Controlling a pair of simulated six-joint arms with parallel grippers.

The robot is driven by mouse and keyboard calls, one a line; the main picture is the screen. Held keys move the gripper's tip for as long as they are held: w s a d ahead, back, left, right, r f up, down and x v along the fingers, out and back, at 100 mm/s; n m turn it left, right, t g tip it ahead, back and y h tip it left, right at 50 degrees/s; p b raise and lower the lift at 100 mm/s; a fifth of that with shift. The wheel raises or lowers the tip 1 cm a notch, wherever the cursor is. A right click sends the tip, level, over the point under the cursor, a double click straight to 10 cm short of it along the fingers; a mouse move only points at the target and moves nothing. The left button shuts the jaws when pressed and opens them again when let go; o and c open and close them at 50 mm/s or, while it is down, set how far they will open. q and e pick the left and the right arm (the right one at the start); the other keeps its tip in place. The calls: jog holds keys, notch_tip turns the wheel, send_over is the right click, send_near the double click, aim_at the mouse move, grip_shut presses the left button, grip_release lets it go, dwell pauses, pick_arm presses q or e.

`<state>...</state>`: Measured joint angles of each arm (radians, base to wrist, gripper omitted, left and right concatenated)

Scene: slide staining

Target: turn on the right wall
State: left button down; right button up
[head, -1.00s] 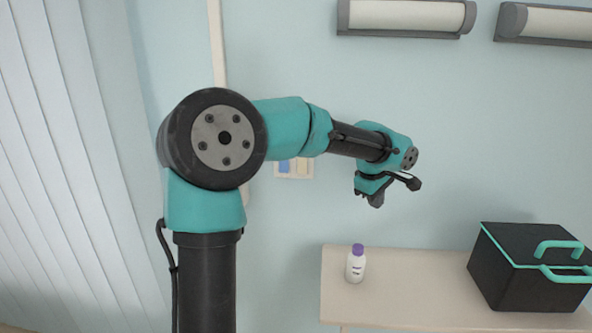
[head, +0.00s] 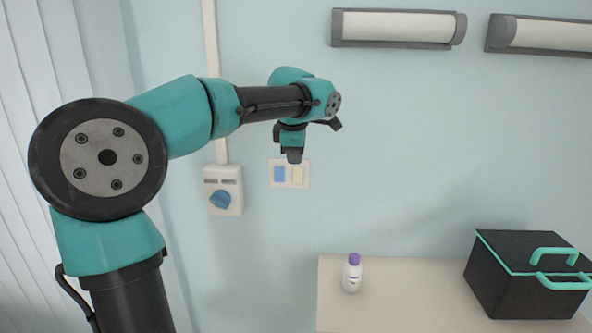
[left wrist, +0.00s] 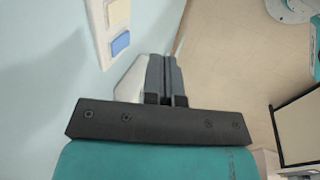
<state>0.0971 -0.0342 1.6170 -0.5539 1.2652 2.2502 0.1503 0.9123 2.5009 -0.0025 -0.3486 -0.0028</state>
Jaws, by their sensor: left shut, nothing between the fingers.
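Two wall lamps with dark frames and pale covers hang high in the head view, a left lamp (head: 397,27) and a right lamp (head: 550,36). I cannot tell whether either is lit. A switch plate (head: 289,184) on the wall has a blue rocker (head: 279,174) on the left and a cream rocker (head: 298,174) on the right. In the left wrist view the cream rocker (left wrist: 118,14) and blue rocker (left wrist: 120,44) show at upper left. My left gripper (head: 294,157) is shut and empty, pointing down just above the plate in the head view. In the wrist view its fingers (left wrist: 165,62) appear apart from the plate.
A box with a blue rotary knob (head: 220,199) is on the wall left of the plate, below a vertical conduit (head: 212,60). A white bottle with a purple cap (head: 352,275) and a black case (head: 525,280) stand on a table (head: 410,290). The wall right of the plate is clear.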

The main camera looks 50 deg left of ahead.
aim_at(297, 178)
pick_arm(q)
jog(key=x, duration=0.3)
jog(key=w+a+x, duration=0.1)
jog(key=x, duration=0.7)
jog(key=shift+w+a+r, duration=0.2)
jog(key=shift+w+r, duration=0.15)
jog(key=shift+r, duration=0.1)
jog(key=shift+w+a, duration=0.5)
jog(key=shift+w, duration=0.05)
